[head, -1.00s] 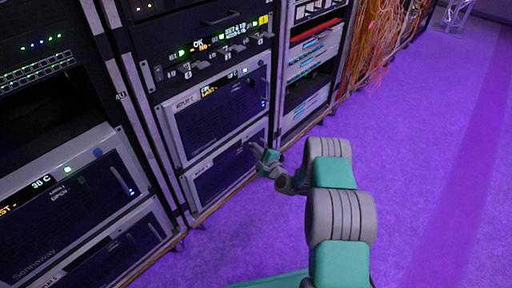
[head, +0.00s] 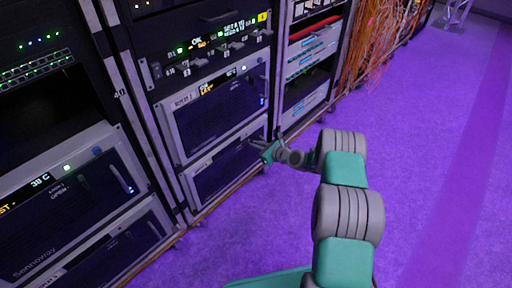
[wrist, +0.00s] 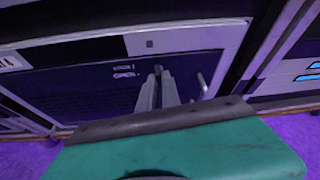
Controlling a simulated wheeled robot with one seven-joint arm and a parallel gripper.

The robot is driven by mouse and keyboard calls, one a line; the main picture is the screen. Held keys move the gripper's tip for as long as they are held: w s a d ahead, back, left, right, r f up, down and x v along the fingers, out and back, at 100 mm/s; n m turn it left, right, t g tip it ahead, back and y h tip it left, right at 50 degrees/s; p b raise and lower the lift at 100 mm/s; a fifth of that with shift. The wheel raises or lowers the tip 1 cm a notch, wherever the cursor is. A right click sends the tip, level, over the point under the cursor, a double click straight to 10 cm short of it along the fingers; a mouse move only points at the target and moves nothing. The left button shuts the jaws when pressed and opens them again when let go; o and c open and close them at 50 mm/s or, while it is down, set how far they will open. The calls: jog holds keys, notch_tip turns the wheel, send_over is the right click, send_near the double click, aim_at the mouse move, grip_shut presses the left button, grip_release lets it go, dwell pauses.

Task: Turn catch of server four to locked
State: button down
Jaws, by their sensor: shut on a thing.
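The lower server (head: 222,172) in the middle rack has a dark front with a pale frame; I take it for server four, but its label is too small to read. My gripper (head: 254,143) is at the upper right of that front. In the wrist view the narrow fingers of my gripper (wrist: 158,78) are closed together against the dark panel (wrist: 85,88). They are shut on the small catch, which they mostly hide; its angle cannot be told. A pale bar handle (wrist: 203,83) stands just right of the fingers, apart from them.
A similar server (head: 215,112) sits directly above, below a row of switches (head: 212,57). The left rack (head: 65,195) holds larger units. Orange cables (head: 375,40) hang in the far rack. The purple floor (head: 425,150) to the right is open.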

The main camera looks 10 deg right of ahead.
jog(key=shift+m+g+y+b, duration=0.3)
jog(key=shift+m+y, duration=0.1)
jog(key=shift+m, duration=0.2)
jog(key=c, duration=1.6)
grip_release()
jog(key=shift+o, duration=0.2)
jog(key=shift+d+r, duration=0.1)
jog(key=shift+d, duration=0.05)
jog(key=p+v, duration=0.3)
jog(key=v, duration=0.4)
jog(key=shift+s, duration=0.25)
jog(key=shift+d+r, duration=0.1)
jog(key=shift+d, duration=0.05)
